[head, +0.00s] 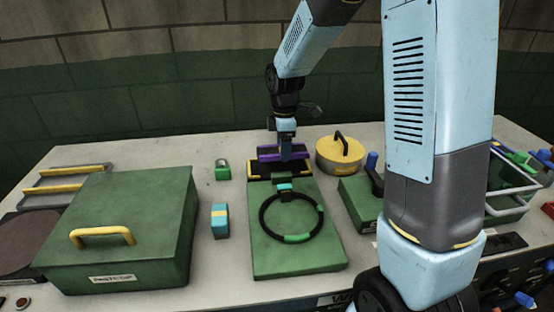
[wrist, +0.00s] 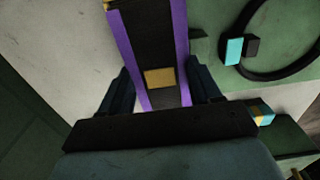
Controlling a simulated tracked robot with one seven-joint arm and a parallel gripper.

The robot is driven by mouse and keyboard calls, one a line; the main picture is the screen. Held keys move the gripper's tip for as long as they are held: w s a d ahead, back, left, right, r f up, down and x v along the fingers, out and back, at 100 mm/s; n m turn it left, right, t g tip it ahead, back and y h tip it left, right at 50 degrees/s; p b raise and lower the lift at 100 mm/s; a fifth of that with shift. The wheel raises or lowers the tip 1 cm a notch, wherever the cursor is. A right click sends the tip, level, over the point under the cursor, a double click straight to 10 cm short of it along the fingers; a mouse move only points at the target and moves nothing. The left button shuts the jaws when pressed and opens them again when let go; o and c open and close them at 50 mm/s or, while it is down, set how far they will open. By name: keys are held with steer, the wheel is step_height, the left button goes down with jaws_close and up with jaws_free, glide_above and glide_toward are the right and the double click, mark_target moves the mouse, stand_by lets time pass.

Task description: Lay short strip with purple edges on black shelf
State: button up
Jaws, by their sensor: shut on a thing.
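The strip with purple edges (head: 268,154) is in my gripper (head: 286,150), just above the far end of a green board. In the wrist view the strip (wrist: 136,36) has a dark middle, purple long edges and a yellow patch, and lies between the fingers of my gripper (wrist: 160,88). A low black piece with yellow parts (head: 259,171), perhaps the black shelf, is directly below the strip in the head view. The strip and gripper partly hide it. I cannot tell whether the strip touches it.
The green board (head: 265,258) carries a black ring (head: 264,222) with coloured bands. A large green box (head: 130,210) stands left, a yellow round lidded pot (head: 345,160) right of the strip. A green padlock-like piece (head: 222,172) and a cyan-yellow block (head: 219,222) stand left of the board.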

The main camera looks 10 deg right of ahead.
mark_target(278, 167)
steer(key=shift+w+a+f, duration=0.25)
steer(key=shift+a+f, duration=0.1)
steer(key=shift+f, duration=0.2)
steer(key=shift+w+a+f, duration=0.25)
steer(key=shift+a+f, duration=0.05)
steer(key=shift+f, duration=1.8)
steer(key=o, duration=0.8)
steer(key=shift+f, duration=0.1)
step_height(278, 167, up, 12)
steer(key=shift+r, duration=0.2)
